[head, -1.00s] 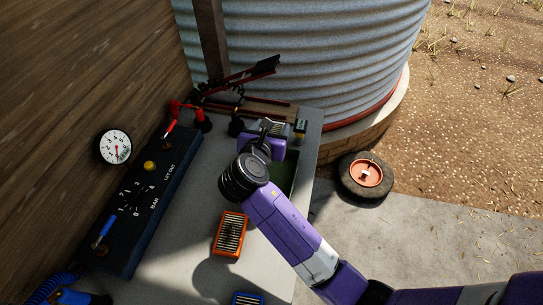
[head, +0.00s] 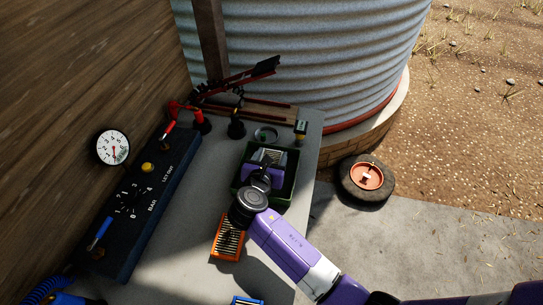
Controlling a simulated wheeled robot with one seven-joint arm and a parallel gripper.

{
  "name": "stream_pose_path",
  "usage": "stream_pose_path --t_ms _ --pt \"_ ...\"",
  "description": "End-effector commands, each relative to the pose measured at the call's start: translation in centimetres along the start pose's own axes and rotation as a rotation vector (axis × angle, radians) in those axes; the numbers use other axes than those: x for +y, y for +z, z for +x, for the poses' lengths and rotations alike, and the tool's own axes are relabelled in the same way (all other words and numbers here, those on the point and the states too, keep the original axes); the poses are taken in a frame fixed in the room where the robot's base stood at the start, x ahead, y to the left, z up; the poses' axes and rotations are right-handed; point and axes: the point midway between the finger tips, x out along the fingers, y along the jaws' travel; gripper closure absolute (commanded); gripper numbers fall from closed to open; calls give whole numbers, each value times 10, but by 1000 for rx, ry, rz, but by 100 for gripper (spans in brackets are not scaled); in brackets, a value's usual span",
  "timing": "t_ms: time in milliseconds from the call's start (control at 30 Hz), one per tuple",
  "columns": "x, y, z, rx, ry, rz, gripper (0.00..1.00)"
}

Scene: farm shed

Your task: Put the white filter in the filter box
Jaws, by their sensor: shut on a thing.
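My gripper (head: 264,170) is shut on the white filter (head: 269,156), a pale ribbed block showing just beyond the jaws. Both are over the dark green open box (head: 285,190), which I take as the filter box. The box stands on the grey bench, with its rim showing around the gripper. My gripper and wrist hide much of its inside. I cannot tell how far the filter is below the rim or whether it touches the floor of the box.
An orange filter (head: 228,238) lies below the box, partly under my wrist. A blue filter (head: 247,300) is at the lower picture edge. The black control panel (head: 140,205) runs along the left.

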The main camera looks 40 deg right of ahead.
Motion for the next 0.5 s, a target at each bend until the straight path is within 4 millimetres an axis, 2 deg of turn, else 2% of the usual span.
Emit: stream_pose_path --t_ms 200,233,300,333,500 --pt "0 -3 1 0 0 0 82" --pt "0 -2 1 0 0 0 34" --pt "0 -2 1 0 0 0 21" --pt "0 -2 1 0 0 0 19" --pt "0 -2 1 0 0 0 19"
